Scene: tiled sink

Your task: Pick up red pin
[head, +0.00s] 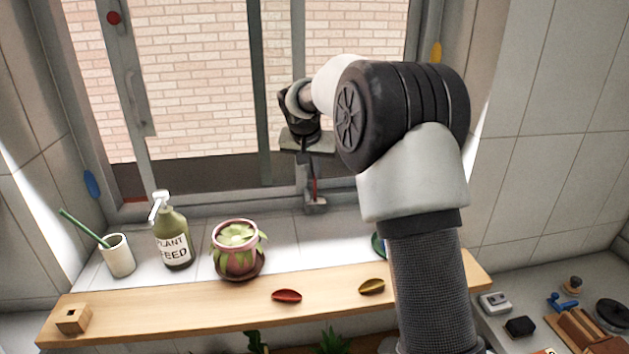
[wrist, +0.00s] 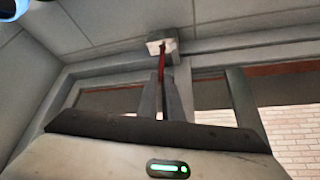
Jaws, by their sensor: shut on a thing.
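The red pin (head: 316,187) is a thin red rod, upright at the foot of the window frame in the head view. It also shows in the wrist view (wrist: 161,62), running from between my fingers to a small pale block (wrist: 160,47). In the head view this block (head: 316,206) is at the pin's lower end; whether the pin sits inside it I cannot tell. My gripper (head: 313,190) points down from in front of the window and is shut on the red pin. The fingers hide part of the pin.
A wooden shelf (head: 190,304) crosses the front, with a red dish (head: 287,296), a yellow dish (head: 372,286) and a wooden block (head: 73,319). Behind stand a cup (head: 118,256), a plant feed bottle (head: 173,240) and a potted plant (head: 237,252). Bare tiles lie right of the plant.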

